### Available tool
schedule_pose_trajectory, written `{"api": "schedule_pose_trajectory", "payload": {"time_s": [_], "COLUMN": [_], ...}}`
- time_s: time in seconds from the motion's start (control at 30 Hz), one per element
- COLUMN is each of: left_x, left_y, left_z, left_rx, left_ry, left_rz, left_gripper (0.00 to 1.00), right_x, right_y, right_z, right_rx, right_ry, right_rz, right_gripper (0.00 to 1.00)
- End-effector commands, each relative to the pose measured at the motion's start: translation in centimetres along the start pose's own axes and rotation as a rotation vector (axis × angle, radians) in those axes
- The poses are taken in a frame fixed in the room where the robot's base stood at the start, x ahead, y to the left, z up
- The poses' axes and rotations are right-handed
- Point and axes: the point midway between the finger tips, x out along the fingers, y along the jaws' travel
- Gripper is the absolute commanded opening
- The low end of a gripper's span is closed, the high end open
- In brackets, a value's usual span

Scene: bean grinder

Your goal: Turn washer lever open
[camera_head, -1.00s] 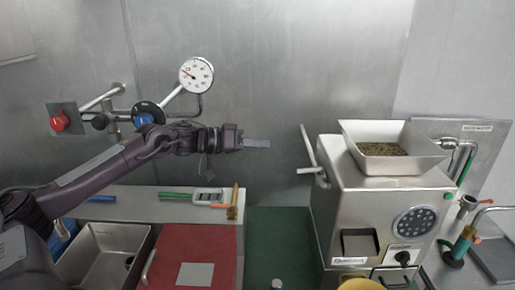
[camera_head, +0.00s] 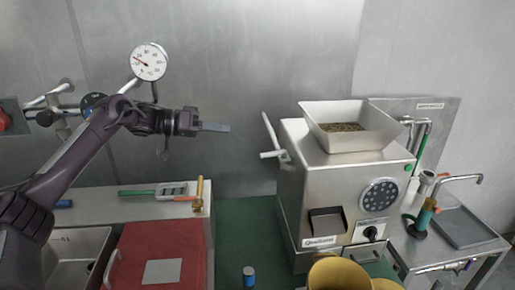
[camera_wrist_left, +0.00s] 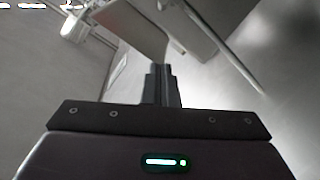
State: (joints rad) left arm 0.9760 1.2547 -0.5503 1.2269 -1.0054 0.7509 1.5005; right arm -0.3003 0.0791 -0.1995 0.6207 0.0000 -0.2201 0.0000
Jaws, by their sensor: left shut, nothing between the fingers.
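My left gripper (camera_head: 215,127) is shut and empty, held in the air in front of the steel wall, pointing right. In the left wrist view its closed dark fingers (camera_wrist_left: 160,85) show at the middle. To its right, with a gap, is the bent metal lever (camera_head: 270,137) on the left side of the steel grinder (camera_head: 310,190). A small labelled wall panel with a pipe (camera_head: 425,128) stands behind the grinder's right side. I cannot tell which lever is the washer's.
The grinder carries a hopper (camera_head: 318,128) of beans. Yellow bowls (camera_head: 335,275) stand in front. A red box (camera_head: 190,245), a sink (camera_head: 75,245) and a left counter (camera_head: 125,205) lie below my left arm. A gauge (camera_head: 148,61) and pipes are on the wall.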

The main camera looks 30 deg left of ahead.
Motion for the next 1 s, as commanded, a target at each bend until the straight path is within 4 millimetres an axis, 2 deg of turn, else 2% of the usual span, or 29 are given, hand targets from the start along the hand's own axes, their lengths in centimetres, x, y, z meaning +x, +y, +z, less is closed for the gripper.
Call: {"api": "schedule_pose_trajectory", "payload": {"time_s": [0.17, 0.5, 0.6, 0.73, 1.0], "left_x": [2.5, 9.8, 10.0, 10.3, 10.6], "left_y": [0.3, 0.4, 0.1, 0.1, 0.1], "left_z": [-0.2, -0.4, 1.3, 2.6, 3.8], "left_rx": [-0.002, -0.002, -0.002, -0.003, 0.000], "left_ry": [-0.002, 0.000, -0.004, -0.003, 0.001], "left_rz": [0.004, 0.003, -0.003, -0.001, -0.001], "left_gripper": [0.00, 0.00, 0.00, 0.00, 0.00], "right_x": [-1.2, -4.5, -4.8, -5.4, -5.7], "right_y": [0.0, 0.1, 0.1, 0.1, 0.1], "right_z": [-0.1, -0.4, -0.4, -0.5, -0.5], "right_rx": [0.000, 0.000, -0.001, -0.001, -0.001], "right_ry": [0.000, 0.000, -0.001, 0.000, 0.000], "right_rz": [0.000, 0.000, 0.000, 0.000, 0.000], "right_gripper": [0.73, 0.73, 0.73, 0.73, 0.73]}}
